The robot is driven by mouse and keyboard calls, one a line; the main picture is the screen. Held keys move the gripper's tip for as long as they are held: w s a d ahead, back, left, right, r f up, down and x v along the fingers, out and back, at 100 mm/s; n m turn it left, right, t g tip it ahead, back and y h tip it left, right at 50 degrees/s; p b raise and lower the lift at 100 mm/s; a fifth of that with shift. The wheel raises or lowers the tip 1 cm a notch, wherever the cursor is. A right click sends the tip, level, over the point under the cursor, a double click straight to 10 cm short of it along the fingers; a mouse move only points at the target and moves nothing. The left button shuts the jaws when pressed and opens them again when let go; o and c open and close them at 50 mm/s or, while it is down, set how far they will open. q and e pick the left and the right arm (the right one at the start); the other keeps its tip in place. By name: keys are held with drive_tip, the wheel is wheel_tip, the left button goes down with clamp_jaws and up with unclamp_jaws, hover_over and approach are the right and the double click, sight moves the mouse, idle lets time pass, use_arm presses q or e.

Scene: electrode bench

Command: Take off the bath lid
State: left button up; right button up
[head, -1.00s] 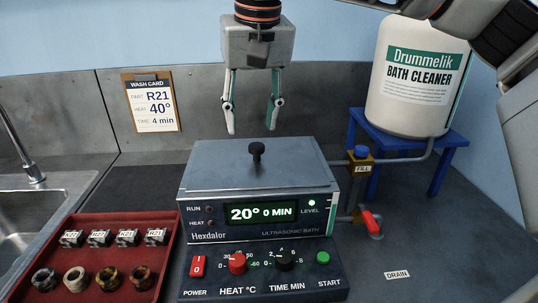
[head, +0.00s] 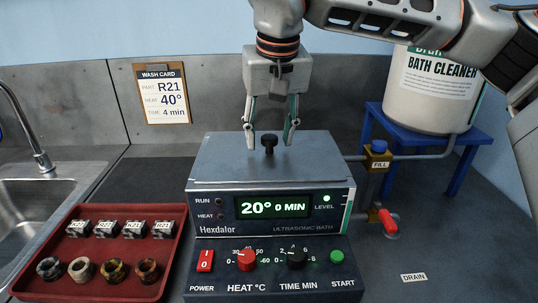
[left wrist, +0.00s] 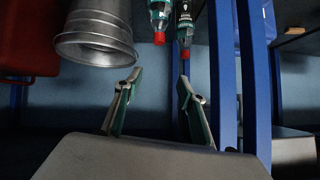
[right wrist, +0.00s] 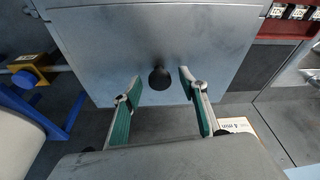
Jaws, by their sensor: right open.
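The bath lid (head: 225,160) is a flat grey plate lying on top of the ultrasonic bath (head: 272,227), with a black knob (head: 269,143) standing at its middle. My right gripper (head: 270,147) is above the lid around the knob's position, fingers pointing down, open and apart. In the right wrist view the lid (right wrist: 205,40) fills the upper middle, and the knob (right wrist: 159,78) shows just beyond the gap between the open fingertips (right wrist: 158,82). I cannot tell whether the fingers are level with the knob. My left gripper (left wrist: 157,80) shows only in the left wrist view, its fingers apart and empty.
A red tray (head: 75,222) with labelled parts and rings stands left of the bath. A fill valve (head: 378,160), a red-handled drain tap (head: 388,222) and a cleaner drum (head: 425,95) on a blue stand are at the right. A wash card (head: 162,95) leans behind.

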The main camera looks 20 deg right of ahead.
drive_tip(key=c, duration=0.3)
clamp_jaws()
drive_tip(key=shift+r, duration=0.25)
wheel_tip(320, 180, up, 10)
drive_tip(key=p, duration=0.3)
use_arm(q)
wheel_tip(320, 180, up, 10)
drive_tip(key=p, duration=0.9)
drive_tip(key=shift+r, duration=0.25)
use_arm(e)
wheel_tip(320, 180, up, 13)
hover_over(270, 137)
